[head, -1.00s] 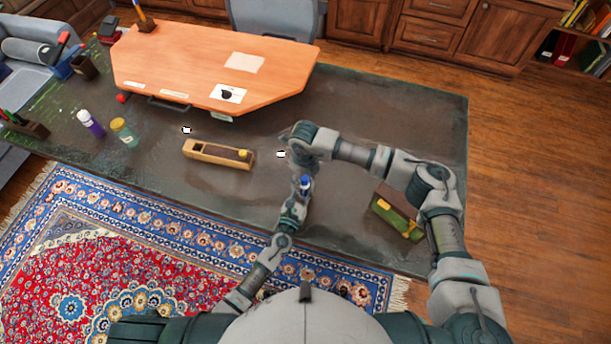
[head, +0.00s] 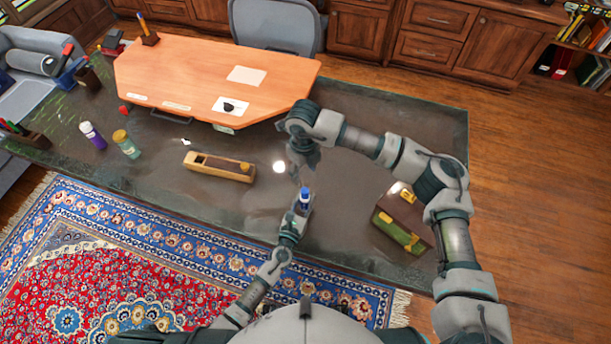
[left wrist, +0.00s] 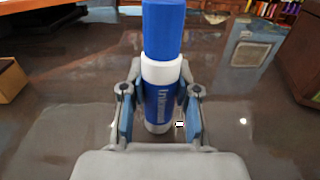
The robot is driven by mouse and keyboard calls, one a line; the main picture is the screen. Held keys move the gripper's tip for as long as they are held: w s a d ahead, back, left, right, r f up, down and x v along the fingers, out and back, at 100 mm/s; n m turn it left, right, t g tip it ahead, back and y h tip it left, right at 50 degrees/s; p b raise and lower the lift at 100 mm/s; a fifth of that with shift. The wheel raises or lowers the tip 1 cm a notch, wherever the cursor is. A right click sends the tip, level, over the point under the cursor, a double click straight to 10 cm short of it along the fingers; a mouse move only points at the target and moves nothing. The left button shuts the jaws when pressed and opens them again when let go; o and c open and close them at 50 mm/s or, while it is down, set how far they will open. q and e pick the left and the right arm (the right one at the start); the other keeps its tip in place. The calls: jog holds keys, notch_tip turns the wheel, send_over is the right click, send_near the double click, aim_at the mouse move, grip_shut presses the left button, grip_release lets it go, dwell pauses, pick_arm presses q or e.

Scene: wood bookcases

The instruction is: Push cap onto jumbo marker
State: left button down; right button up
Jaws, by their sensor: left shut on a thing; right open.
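My left gripper (head: 302,210) is shut on the jumbo marker (left wrist: 158,105) and holds it upright over the dark desktop. The marker has a blue body with white lettering and a white collar. The blue cap (left wrist: 162,28) sits on top of the collar in the left wrist view; its upper end is cut off by the frame. I cannot tell how tightly it is seated. In the head view, the blue cap (head: 305,193) shows above the left gripper. My right gripper (head: 305,168) is open and points down above the cap, apart from it.
A green and brown box (head: 402,222) stands to the right. Two bottles, one purple (head: 93,135) and one green (head: 126,144), stand further left. A raised orange tabletop (head: 210,75) is behind.

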pick_arm(q)
jog(key=shift+a, duration=0.15)
jog(key=c, duration=1.2)
grip_release()
jog(key=shift+c, duration=0.2)
jog(key=o, duration=0.4)
jog(key=shift+o, duration=0.3)
jog(key=shift+d, duration=0.3)
jog(key=v, duration=1.2)
jog(key=shift+f, duration=0.1)
